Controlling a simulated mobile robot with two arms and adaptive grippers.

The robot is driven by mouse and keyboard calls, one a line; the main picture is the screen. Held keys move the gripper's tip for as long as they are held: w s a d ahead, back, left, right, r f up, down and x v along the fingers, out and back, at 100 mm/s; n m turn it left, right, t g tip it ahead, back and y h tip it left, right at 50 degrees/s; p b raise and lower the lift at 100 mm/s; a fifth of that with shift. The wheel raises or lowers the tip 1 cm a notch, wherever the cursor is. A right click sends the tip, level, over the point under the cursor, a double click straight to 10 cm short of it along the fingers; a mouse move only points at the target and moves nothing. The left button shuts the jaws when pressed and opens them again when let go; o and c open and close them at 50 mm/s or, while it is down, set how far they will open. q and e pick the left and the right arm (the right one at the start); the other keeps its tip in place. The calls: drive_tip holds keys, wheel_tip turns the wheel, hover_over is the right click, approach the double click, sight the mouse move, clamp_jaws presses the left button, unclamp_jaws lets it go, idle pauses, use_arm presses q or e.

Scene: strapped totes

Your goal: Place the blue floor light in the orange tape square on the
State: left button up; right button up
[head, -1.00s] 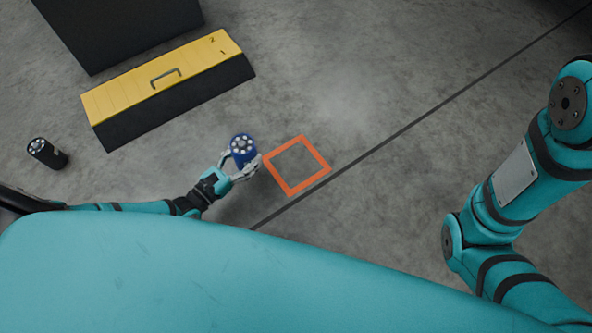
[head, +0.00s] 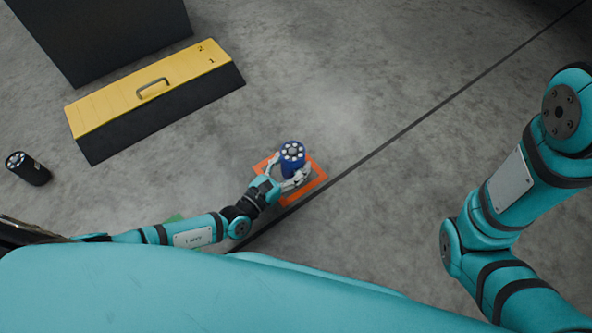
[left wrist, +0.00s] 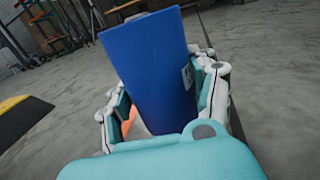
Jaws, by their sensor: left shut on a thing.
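The blue floor light (head: 291,160) is a short blue cylinder with a ring of pale lamps on its top. My left gripper (head: 294,178) is shut around its sides. In the head view the light is over the orange tape square (head: 316,188), whose far and right edges show around it. I cannot tell whether its base touches the floor. In the left wrist view the blue light (left wrist: 152,72) stands between the fingers of my left gripper (left wrist: 165,105), and a bit of orange shows low behind it. My right gripper is out of view.
A yellow and black box with a handle (head: 150,92) lies at the upper left, before a dark block (head: 105,35). A dark line (head: 420,118) crosses the floor. The floor beyond the square is clear.

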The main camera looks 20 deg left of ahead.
sight(296, 170)
use_arm(q)
drive_tip(key=shift+w+d+f+b, duration=0.15)
drive_tip(key=shift+d+f+b, duration=0.1)
drive_tip(key=shift+f+b, duration=0.6)
drive_tip(key=shift+w+d+f+b, duration=0.1)
drive_tip(key=shift+d+f+b, duration=0.1)
drive_tip(key=shift+f+b, duration=0.6)
drive_tip(key=shift+f, duration=0.1)
drive_tip(key=shift+f, duration=0.15)
drive_tip(key=o, duration=1.7)
